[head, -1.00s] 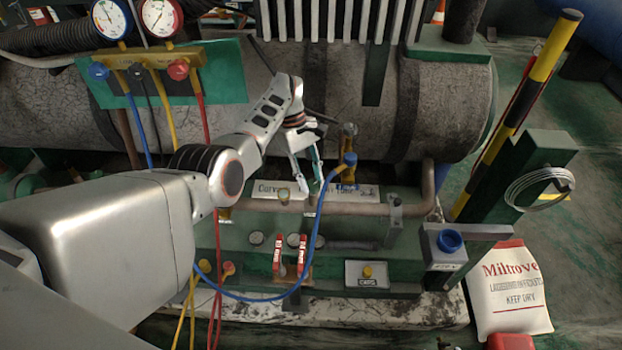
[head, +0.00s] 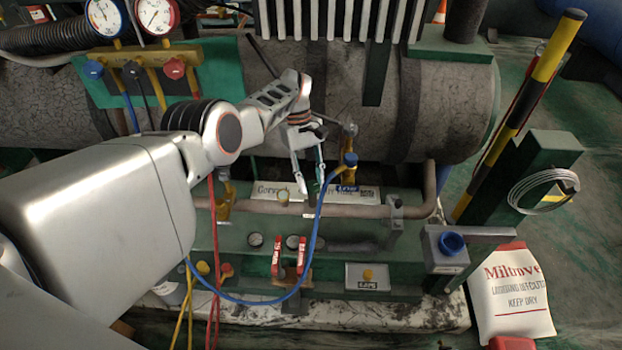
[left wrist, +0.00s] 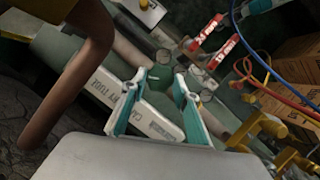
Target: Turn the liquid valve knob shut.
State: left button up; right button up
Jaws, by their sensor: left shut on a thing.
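My left gripper (head: 312,190) reaches down from the left to the pipework in front of the big grey cylinder. It also shows in the left wrist view (left wrist: 160,82). Its teal-padded fingers stand a little apart and close around a small dark green part (left wrist: 158,84), apparently the liquid valve knob, beside the white lettered label plate (left wrist: 152,118). The fingers hide most of this part in the head view. The knob's turn angle cannot be read. My right gripper is not in view.
A blue hose (head: 314,240) loops close beside the gripper's right finger. A pipe (head: 350,211) runs along the bench below it. Two red-handled levers (head: 303,255) stand in front. Gauges (head: 105,17) and a manifold with coloured knobs (head: 174,69) are at upper left.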

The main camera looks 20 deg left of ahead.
pick_arm(q)
jog(key=shift+f, duration=0.15)
jog(key=o, duration=1)
jog(key=shift+c, duration=0.2)
jog(key=shift+o, duration=0.6)
jog(key=shift+n, duration=0.4)
